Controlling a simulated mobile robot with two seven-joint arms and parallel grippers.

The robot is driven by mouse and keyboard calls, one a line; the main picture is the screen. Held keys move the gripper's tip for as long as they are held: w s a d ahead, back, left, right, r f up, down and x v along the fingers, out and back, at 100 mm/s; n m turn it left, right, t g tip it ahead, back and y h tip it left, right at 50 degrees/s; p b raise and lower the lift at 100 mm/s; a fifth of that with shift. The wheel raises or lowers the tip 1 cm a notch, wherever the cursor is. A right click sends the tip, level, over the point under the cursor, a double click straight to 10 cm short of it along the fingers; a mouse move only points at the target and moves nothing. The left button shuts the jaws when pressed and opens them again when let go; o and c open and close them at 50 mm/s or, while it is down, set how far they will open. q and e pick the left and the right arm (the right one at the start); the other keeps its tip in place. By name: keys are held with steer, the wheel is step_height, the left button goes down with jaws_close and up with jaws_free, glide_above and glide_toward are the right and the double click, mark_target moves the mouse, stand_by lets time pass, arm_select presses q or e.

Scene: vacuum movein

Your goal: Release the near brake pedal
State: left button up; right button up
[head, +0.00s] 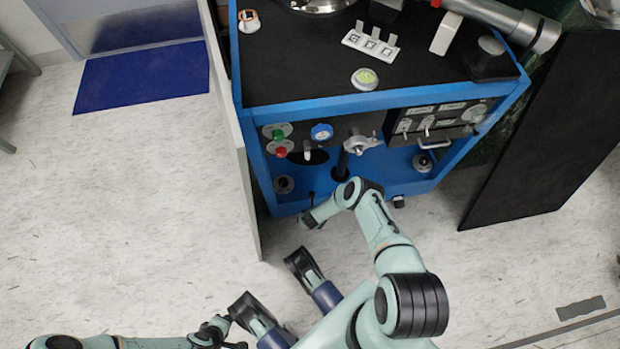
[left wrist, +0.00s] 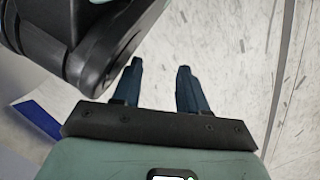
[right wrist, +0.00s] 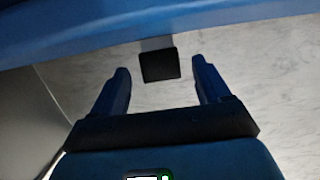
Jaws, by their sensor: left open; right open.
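A black square pedal pad (right wrist: 160,65) shows in the right wrist view, on a grey arm below the blue cart's lower edge. My right gripper (right wrist: 164,82) is open and empty, with the pad between its two blue fingertips in the picture. Whether they touch it cannot be told. In the head view my right gripper (head: 308,219) is low at the cart's front left, and I cannot make out the pad there. My left gripper (left wrist: 160,76) is open and empty over the floor, far from the cart. It also shows at the bottom left of the head view (head: 232,332).
The blue cart (head: 455,175) stands ahead, its front panel holding knobs, a gauge and a handle. A pale upright panel (head: 232,140) flanks it on the left; a dark panel (head: 555,130) leans right. A blue mat (head: 140,78) lies at back left. The left floor is clear.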

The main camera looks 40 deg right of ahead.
arm_select(q)
steer(key=w+d+r+t+p, duration=0.1)
steer(key=w+r+t+p, duration=0.1)
steer(key=w+r+p, duration=0.3)
steer(key=s+d+r+g+h+p, duration=0.1)
steer(key=s+d+r+g+p, duration=0.1)
steer(key=s, duration=0.5)
step_height(320, 180, up, 3)
steer(key=shift+d+f+m, duration=0.15)
steer(key=shift+d+m, duration=0.25)
steer(key=shift+d, duration=0.3)
arm_select(e)
steer(key=v, duration=1.3)
steer(key=shift+d, duration=0.1)
